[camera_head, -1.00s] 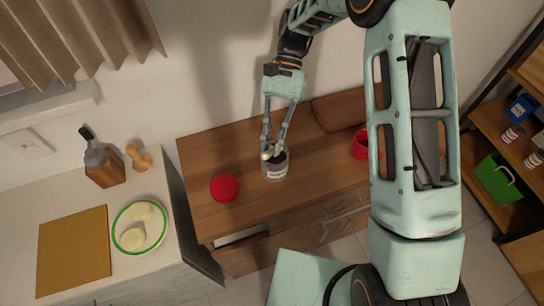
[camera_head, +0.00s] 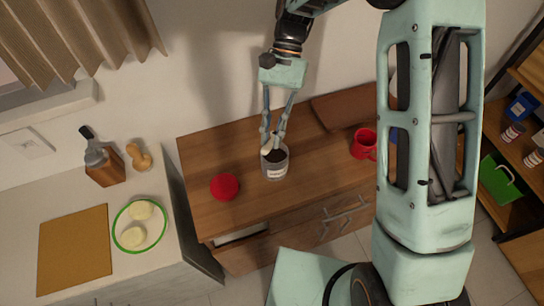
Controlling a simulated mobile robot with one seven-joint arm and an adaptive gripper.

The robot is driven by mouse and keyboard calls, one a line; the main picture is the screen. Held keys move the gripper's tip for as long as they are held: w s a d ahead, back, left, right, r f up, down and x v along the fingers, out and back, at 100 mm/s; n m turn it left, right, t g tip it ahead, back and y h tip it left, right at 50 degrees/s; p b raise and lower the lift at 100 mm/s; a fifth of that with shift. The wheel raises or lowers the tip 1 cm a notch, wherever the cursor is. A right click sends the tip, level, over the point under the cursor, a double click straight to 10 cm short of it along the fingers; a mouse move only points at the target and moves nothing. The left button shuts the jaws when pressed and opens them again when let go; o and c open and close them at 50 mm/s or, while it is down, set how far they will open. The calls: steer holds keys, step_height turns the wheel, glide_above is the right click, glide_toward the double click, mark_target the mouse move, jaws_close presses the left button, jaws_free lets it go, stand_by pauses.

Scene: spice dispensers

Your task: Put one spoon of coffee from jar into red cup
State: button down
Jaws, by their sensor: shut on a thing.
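The jar (camera_head: 275,170) stands open on the wooden cabinet top, with dark coffee (camera_head: 275,156) visible inside. My gripper (camera_head: 272,140) is over the jar's mouth, pointing down. Its fingers are shut on a small pale spoon (camera_head: 266,149) at the left of the mouth. The spoon's lower part is hidden, so I cannot tell whether it holds coffee. A round red lid-like thing (camera_head: 225,187) lies left of the jar.
A brown box-like thing (camera_head: 345,104) lies at the back of the wooden cabinet (camera_head: 200,150). Its top is clear between jar and cup. My arm column fills the right. A counter at left holds a cutting board (camera_head: 72,250) and a plate (camera_head: 120,238).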

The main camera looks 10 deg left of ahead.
steer(key=t+b, duration=0.2)
steer(key=t, duration=0.1)
steer(key=shift+r, duration=0.2)
steer(key=shift+r+t, duration=0.15)
steer(key=shift+t, duration=0.35)
steer(key=shift+b, duration=0.35)
steer(key=shift+t+b, duration=0.35)
steer(key=shift+t, duration=0.05)
steer(key=shift+r+t+b, duration=0.45)
steer(key=shift+t+b, duration=0.1)
steer(key=shift+t, duration=0.15)
